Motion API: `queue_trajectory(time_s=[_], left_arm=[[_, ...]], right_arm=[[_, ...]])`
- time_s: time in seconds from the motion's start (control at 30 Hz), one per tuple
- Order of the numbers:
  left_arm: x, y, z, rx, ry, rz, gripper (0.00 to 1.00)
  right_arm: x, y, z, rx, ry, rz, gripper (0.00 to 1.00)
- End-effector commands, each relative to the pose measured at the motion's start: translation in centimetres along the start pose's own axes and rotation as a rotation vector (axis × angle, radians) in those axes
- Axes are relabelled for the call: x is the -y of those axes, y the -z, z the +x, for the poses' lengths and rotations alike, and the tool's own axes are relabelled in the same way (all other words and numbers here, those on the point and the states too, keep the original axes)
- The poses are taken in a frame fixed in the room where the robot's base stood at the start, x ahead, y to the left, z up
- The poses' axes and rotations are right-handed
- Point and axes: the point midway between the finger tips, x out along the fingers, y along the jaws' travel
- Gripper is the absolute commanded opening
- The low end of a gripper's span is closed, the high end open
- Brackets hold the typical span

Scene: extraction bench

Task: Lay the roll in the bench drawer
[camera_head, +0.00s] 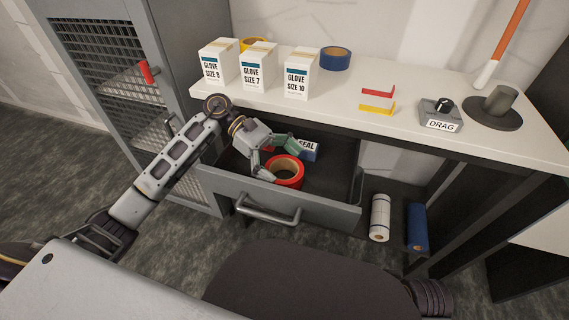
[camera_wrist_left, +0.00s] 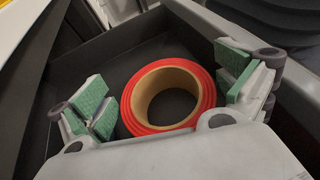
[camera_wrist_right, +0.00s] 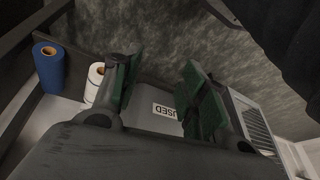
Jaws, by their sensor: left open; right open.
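The red tape roll (camera_head: 291,184) lies flat inside the open bench drawer (camera_head: 330,214). It has a tan core and also shows in the left wrist view (camera_wrist_left: 128,112). My left gripper (camera_head: 274,157) is open over the drawer, just above the roll. In the left wrist view the green pads of this gripper (camera_wrist_left: 167,92) stand on either side of the roll, apart from it. My right gripper (camera_wrist_right: 165,88) is open and empty in the right wrist view, and it is not visible in the head view.
A blue box lettered SEAL (camera_head: 310,150) lies farther back in the drawer. Glove boxes (camera_head: 258,68), a blue tape roll (camera_head: 336,58) and a DRAG switch (camera_head: 440,115) stand on the bench. White (camera_head: 380,218) and blue (camera_head: 417,228) rolls lie right of the drawer.

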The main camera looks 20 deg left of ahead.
Motion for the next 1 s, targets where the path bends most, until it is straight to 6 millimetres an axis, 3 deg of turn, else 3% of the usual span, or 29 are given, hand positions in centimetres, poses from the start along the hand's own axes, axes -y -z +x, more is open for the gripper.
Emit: queue_trajectory(time_s=[0.23, 0.8, 1.0], left_arm=[[0.0, -0.9, -0.4, 0.001, 0.000, -0.001, 1.00], [-0.1, -0.8, -9.1, -0.002, -0.002, -0.001, 1.00], [0.0, -0.7, -11.3, 0.000, -0.001, -0.001, 1.00]], right_arm=[[-0.2, -1.2, 1.2, 0.050, -0.005, 0.009, 0.43], [-0.7, -1.1, 2.5, 0.061, -0.014, 0.009, 0.43], [-0.8, -1.4, 3.0, 0.074, -0.016, 0.009, 0.43]])
